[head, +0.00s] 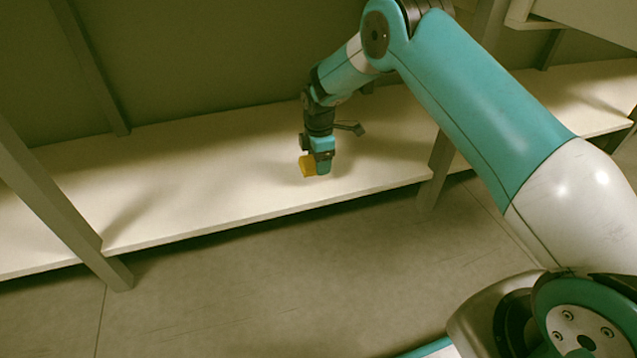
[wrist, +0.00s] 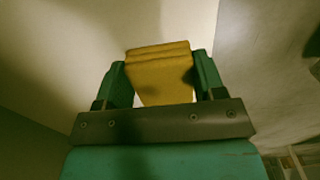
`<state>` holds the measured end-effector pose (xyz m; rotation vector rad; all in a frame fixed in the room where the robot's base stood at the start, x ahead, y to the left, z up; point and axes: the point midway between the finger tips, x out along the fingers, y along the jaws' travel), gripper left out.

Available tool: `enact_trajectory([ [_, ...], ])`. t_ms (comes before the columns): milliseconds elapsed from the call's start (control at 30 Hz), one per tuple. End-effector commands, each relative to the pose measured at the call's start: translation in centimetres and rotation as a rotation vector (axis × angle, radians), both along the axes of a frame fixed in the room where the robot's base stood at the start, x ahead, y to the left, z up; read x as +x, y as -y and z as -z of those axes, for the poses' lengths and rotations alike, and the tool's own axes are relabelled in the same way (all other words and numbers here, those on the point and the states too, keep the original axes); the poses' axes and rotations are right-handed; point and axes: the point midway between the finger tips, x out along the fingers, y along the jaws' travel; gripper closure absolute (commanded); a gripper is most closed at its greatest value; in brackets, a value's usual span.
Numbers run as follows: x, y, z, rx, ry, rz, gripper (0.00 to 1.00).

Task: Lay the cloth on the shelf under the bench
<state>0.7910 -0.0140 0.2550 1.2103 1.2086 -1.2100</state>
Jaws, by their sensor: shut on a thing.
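A folded yellow cloth (head: 307,166) is held in my gripper (head: 322,172), just above or at the surface of the pale shelf (head: 230,170) in the head view. I cannot tell whether the cloth touches the shelf. In the wrist view, the cloth (wrist: 160,72) sits between the two green fingers of my gripper (wrist: 162,80), which are shut on it. Its folded layers show along the top edge. The shelf (wrist: 80,50) fills much of the background there.
Grey bench legs (head: 50,195) stand at the left and another upright (head: 436,165) stands right of my gripper. A dark back panel (head: 210,60) rises behind the shelf. The shelf is bare around my gripper. Tiled floor (head: 270,270) lies in front.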

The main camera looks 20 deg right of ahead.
Motion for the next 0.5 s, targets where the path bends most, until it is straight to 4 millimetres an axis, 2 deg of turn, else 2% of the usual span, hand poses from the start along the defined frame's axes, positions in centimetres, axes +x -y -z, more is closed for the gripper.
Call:
enact_trajectory([
  [167, 0.0, -0.1, 1.4, 0.000, 0.000, -0.002, 0.64],
  [400, 0.0, -0.1, 5.1, 0.000, 0.001, -0.002, 0.64],
  [500, 0.1, -0.1, 5.1, 0.000, 0.002, -0.001, 0.64],
])
